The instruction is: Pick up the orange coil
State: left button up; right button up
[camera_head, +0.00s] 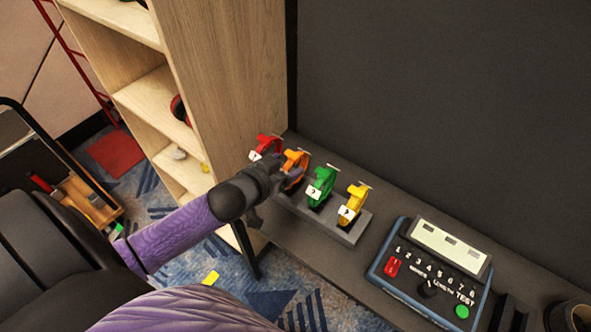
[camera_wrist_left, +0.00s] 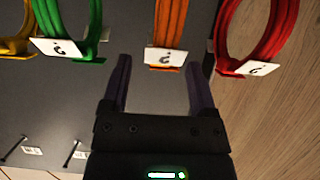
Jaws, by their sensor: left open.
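The orange coil (camera_head: 296,161) stands in a row of coils on a dark stand, between the red coil (camera_head: 266,146) and the green coil (camera_head: 321,184). My left gripper (camera_head: 279,178) is beside the orange coil and partly covers it in the head view. In the left wrist view the orange coil (camera_wrist_left: 170,28) is straight ahead, with a white tag marked "?" at its lower end. The open fingers of the left gripper (camera_wrist_left: 158,82) point at it, one on each side below the tag, with nothing between them. My right gripper is not seen.
A yellow coil (camera_head: 354,198) stands at the row's right end. A tester box (camera_head: 428,270) with numbered buttons sits farther right on the dark ledge (camera_head: 300,236). A wooden shelf (camera_head: 226,75) rises close behind on the left.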

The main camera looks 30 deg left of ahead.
pick_arm(q)
jog(key=b+x, duration=0.1)
jog(key=x, duration=0.3)
jog(key=shift+f, duration=0.1)
jog(key=shift+s, duration=0.1)
grip_shut()
